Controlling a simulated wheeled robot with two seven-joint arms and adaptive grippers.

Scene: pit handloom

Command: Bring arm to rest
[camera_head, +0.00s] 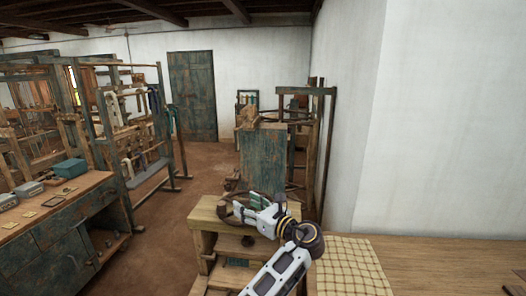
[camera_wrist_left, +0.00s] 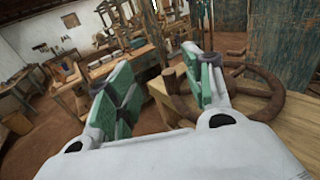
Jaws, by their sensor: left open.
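My left gripper (camera_head: 246,207) shows in the middle of the head view, with a white body and green finger pads, at the end of my white arm. It points to the left, over or in front of a small wooden stand (camera_head: 205,213); I cannot tell its exact height above it. In the left wrist view the gripper (camera_wrist_left: 160,82) has its two fingers wide apart, with nothing between the pads. My right gripper is in neither view.
A brown wooden wheel (camera_wrist_left: 275,104) lies close beyond the right finger. A teal cabinet (camera_head: 263,158) stands behind the stand. A workbench (camera_head: 55,222) and looms (camera_head: 100,110) fill the left. A checked cloth (camera_head: 348,268) lies on the wooden tabletop (camera_head: 450,265) at right. Floor is clear between.

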